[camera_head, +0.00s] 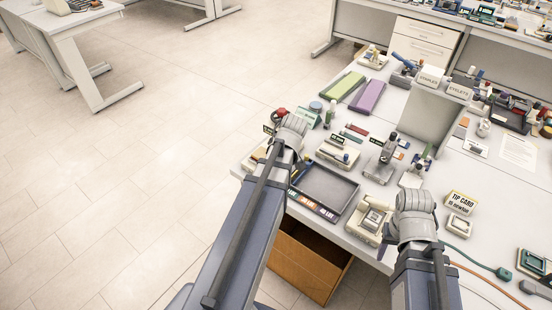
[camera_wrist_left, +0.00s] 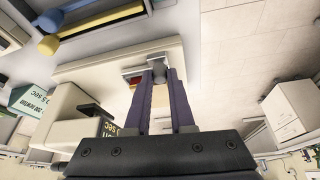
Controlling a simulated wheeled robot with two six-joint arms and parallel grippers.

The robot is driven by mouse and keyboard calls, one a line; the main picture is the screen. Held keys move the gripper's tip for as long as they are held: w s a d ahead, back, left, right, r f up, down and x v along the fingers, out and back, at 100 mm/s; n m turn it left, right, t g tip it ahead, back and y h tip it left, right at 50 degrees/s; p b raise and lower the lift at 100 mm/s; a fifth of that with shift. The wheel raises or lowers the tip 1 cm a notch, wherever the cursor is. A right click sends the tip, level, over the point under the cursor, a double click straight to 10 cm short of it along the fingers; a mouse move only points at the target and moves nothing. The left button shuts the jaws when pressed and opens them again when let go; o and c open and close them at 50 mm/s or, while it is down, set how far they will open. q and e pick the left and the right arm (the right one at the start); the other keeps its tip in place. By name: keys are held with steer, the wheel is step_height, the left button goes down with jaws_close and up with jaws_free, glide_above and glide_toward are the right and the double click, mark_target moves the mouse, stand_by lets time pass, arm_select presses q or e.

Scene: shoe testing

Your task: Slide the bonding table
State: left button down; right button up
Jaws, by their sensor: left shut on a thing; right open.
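In the left wrist view, a cream plate (camera_wrist_left: 95,72), which looks like the bonding table, carries a small grey knob (camera_wrist_left: 159,72). My left gripper (camera_wrist_left: 158,80) is shut on this knob, one dark finger on each side. A cream block with a black "sec" display (camera_wrist_left: 105,128) stands beside the plate.
A dark tray (camera_head: 325,187) lies right of my left arm, and a cream device (camera_head: 371,217) stands near my right wrist. A green card (camera_wrist_left: 36,98) stands close to the left gripper. The floor at left is clear.

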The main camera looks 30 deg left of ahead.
arm_select(q)
steer(key=shift+s+d+f, duration=0.1)
steer(key=shift+s, duration=0.1)
arm_select(e)
steer(key=shift+w+d, duration=0.1)
steer(key=shift+w, duration=0.1)
arm_select(q)
steer(key=c, duration=1)
jaws_free()
steer(key=shift+s, duration=0.15)
steer(key=shift+o, duration=1.2)
arm_select(e)
steer(key=shift+s, duration=0.1)
arm_select(q)
steer(key=p+v, duration=0.7)
steer(key=shift+r, duration=0.45)
arm_select(e)
step_height(320, 180, up, 7)
steer(key=shift+r, duration=0.1)
arm_select(q)
steer(key=shift+d, duration=0.1)
